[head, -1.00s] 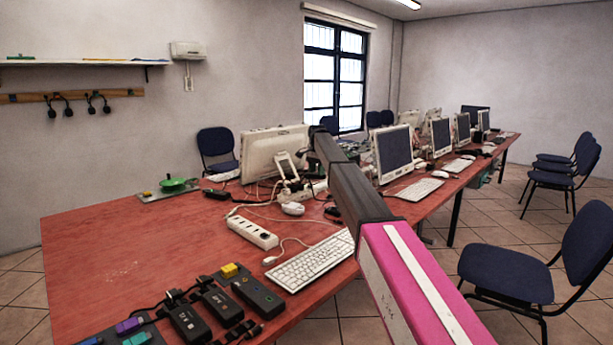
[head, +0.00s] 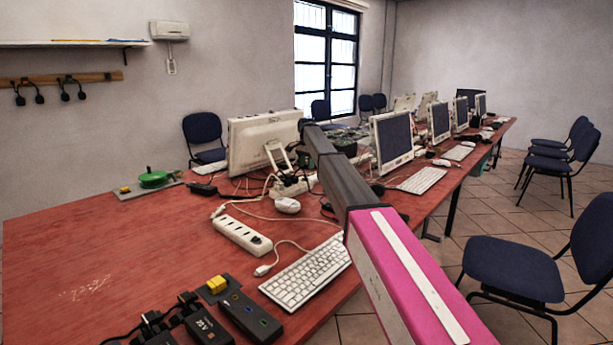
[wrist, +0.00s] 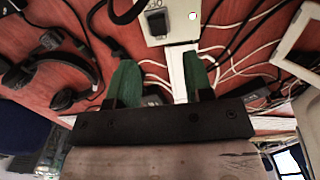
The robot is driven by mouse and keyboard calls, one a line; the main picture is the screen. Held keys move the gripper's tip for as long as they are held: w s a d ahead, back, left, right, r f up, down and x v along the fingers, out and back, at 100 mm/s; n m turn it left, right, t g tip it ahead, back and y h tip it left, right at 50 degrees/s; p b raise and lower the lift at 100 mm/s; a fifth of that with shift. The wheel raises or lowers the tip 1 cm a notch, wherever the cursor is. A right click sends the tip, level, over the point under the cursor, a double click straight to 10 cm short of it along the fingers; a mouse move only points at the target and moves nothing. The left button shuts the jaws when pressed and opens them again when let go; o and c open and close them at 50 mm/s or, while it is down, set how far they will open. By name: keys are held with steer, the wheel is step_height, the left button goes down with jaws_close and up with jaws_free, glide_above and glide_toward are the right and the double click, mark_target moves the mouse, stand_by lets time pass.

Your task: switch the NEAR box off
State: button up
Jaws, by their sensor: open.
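In the wrist view a pale box (wrist: 172,12) with a dark rocker switch (wrist: 158,23) and a small round red-and-white mark lies just beyond my fingertips, partly cut off by the top edge. I cannot tell whether it is the near box, or how its switch is set. My gripper (wrist: 158,62) has two green fingers, spread apart with nothing gripped. A white strip runs below the box, between the fingers and close to the right one. In the head view my arm reaches over the table toward the back of a monitor; my fingers cannot be made out there.
White cables (wrist: 235,65) run right of the fingers and a headset (wrist: 50,62) lies left. In the head view a white power strip (head: 242,236), a keyboard (head: 306,272) and black devices (head: 248,316) lie on the red table (head: 100,245).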

mark_target(305, 178)
step_height(305, 178, down, 6)
steer(key=shift+r, duration=0.15)
steer(key=shift+c, duration=0.3)
jaws_close()
steer(key=shift+s+a+t+h, duration=0.15)
steer(key=shift+s+t+h, duration=0.2)
steer(key=shift+t+h, duration=0.2)
steer(key=shift+a+r+t+h, duration=0.1)
steer(key=shift+r+t+h, duration=0.05)
steer(key=shift+t+h, duration=0.65)
